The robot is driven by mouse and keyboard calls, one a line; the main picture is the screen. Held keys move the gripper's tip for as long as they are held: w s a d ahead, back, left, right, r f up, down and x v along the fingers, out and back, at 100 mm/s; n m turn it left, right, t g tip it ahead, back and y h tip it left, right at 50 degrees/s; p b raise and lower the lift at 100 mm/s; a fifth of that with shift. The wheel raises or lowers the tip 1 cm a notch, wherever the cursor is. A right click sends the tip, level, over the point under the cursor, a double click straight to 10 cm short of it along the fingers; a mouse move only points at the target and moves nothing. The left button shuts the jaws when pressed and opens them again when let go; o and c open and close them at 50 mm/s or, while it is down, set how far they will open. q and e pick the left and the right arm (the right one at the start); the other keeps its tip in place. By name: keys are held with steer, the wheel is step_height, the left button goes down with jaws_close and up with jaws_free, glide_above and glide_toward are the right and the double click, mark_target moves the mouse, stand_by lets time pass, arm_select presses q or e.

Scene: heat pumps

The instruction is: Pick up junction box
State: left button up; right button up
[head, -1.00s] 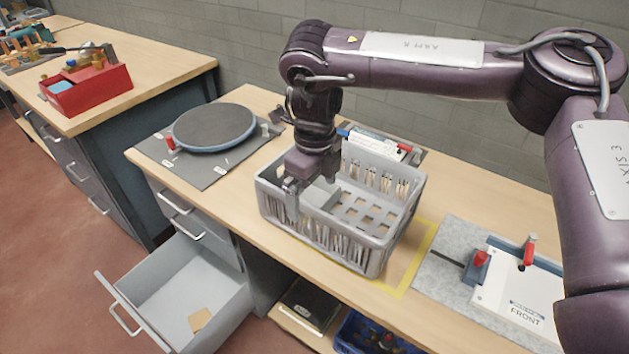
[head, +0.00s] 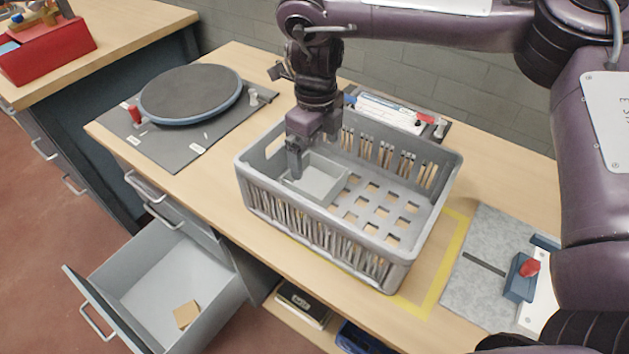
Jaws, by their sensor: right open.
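A light grey open junction box (head: 322,181) lies inside the grey plastic crate (head: 409,252), at the crate's left end. My right gripper (head: 296,165) points down into the crate from above, at the box's left wall. Its jaws are open, and the near finger is close to the box's edge. I cannot tell whether a finger touches the box. The far finger is mostly hidden. My left gripper is not in view.
A round dark turntable (head: 190,94) stands on a grey mat left of the crate. A drawer (head: 165,285) stands open below, holding a small tan piece. The rest of the crate floor is empty.

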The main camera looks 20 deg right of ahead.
mark_target(315, 187)
step_height(315, 187, down, 2)
steer(key=shift+w, duration=0.1)
step_height(315, 187, down, 6)
steer(key=shift+r+b, duration=0.15)
steer(key=shift+b, duration=0.2)
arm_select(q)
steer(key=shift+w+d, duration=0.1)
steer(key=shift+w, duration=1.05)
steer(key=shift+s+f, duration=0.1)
arm_select(e)
steer(key=shift+a, duration=0.1)
steer(key=shift+c, duration=1.4)
steer(key=c, duration=0.5)
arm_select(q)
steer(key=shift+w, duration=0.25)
arm_select(e)
steer(key=shift+o, duration=0.2)
